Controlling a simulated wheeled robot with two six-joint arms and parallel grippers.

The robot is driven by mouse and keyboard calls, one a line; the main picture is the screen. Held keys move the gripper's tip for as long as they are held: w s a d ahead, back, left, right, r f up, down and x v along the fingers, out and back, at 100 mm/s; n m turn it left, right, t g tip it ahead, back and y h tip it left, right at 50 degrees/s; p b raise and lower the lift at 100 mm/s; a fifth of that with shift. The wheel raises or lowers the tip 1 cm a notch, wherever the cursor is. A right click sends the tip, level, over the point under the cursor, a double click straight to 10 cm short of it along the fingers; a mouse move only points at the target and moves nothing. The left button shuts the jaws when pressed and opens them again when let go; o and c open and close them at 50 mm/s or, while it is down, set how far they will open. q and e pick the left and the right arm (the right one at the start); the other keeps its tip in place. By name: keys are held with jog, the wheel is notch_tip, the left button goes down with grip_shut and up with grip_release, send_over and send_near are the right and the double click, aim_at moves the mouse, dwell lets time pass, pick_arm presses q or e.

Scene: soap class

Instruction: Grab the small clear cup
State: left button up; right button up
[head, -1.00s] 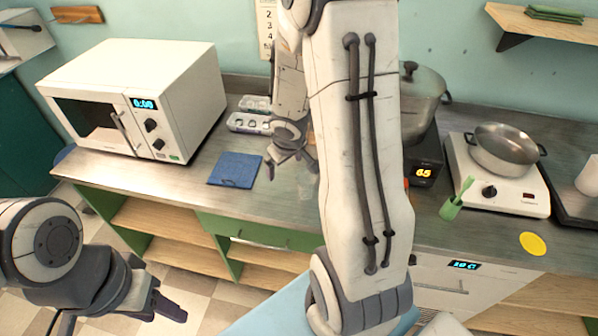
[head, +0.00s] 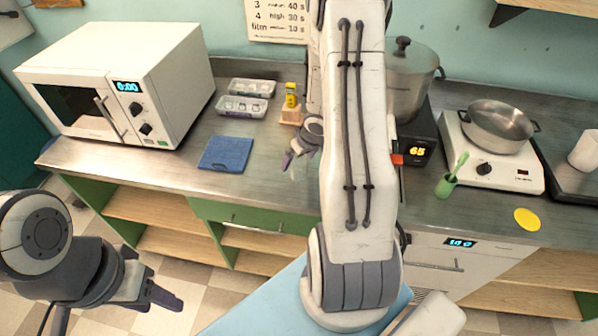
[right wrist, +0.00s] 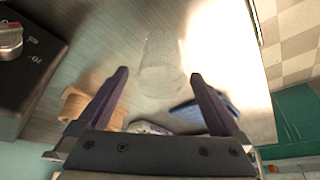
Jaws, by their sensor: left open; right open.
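The small clear cup (right wrist: 162,62) shows faintly in the right wrist view, on the metal counter just ahead of and between my fingertips. I cannot make it out in the head view, where my right arm covers part of the counter. My right gripper (right wrist: 159,74) is open and empty, its two dark fingers spread to either side of the cup's near end. In the head view my right gripper (head: 298,160) is over the counter, right of the blue cloth. My left gripper (head: 166,296) is open and empty, low at the left in front of the counter.
A white microwave (head: 160,75) stands at left. A folded blue cloth (head: 226,154), clear trays (head: 243,106) and a wooden block (head: 291,116) with a yellow item are nearby.

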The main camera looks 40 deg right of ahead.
aim_at(296, 165)
jog(key=x, duration=0.1)
jog(key=b+x, duration=0.1)
jog(key=x, duration=0.1)
jog(key=shift+s+a+f+b, duration=0.1)
jog(key=shift+s+f+b, duration=0.1)
jog(key=shift+b, duration=0.1)
jog(key=shift+w+f, duration=0.2)
jog(key=shift+f, duration=0.1)
jog(key=shift+r, duration=0.1)
jog(key=c, duration=1.2)
jog(key=shift+c, duration=0.2)
